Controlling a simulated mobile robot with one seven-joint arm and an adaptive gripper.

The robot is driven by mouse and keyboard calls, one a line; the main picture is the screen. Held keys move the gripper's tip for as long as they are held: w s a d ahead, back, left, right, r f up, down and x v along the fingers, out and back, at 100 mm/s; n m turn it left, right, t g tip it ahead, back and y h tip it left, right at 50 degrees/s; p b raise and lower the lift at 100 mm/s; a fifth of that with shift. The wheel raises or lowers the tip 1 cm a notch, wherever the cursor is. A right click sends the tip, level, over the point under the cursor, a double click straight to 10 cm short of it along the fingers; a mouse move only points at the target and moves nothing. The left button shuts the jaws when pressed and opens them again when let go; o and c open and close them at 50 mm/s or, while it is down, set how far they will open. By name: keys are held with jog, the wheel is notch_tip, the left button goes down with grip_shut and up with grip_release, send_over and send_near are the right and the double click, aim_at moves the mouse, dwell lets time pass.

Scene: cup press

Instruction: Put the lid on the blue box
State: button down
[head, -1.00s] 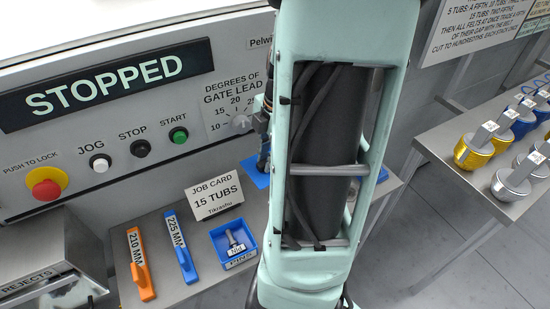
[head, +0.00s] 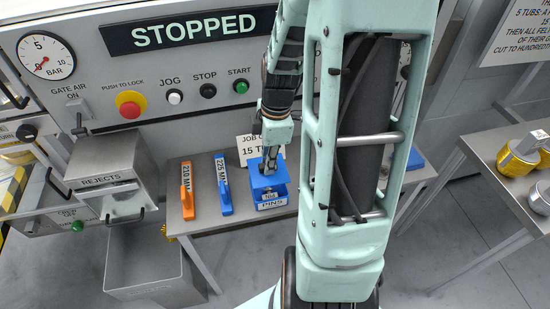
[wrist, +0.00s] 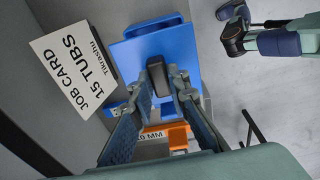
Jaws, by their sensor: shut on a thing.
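The blue lid (head: 260,179) is a flat square plate with a dark knob (wrist: 158,80). My gripper (head: 268,166) is shut on the knob, with one finger on each side of it in the wrist view (wrist: 160,85). The open blue box (head: 271,204), labelled PINS, stands on the bench. The lid is above and slightly behind the box's front in the head view, and a gap shows between them. A small tagged item (head: 269,195) shows inside the box. In the wrist view the lid hides most of the box.
The job card (head: 252,150) stands just behind the lid. The blue 225 MM gauge (head: 224,190) and orange 210 MM gauge (head: 187,190) lie left of the box. The control panel rises behind.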

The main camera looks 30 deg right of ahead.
jog(key=shift+f+b, duration=2.3)
jog(key=shift+f, duration=0.6)
jog(key=shift+f+b, duration=0.3)
jog(key=shift+f, duration=0.2)
jog(key=c, duration=1.8)
grip_release()
jog(key=shift+r, duration=0.1)
jog(key=shift+r+p, duration=2.9)
jog(key=shift+r, duration=0.6)
jog(key=shift+w, duration=0.1)
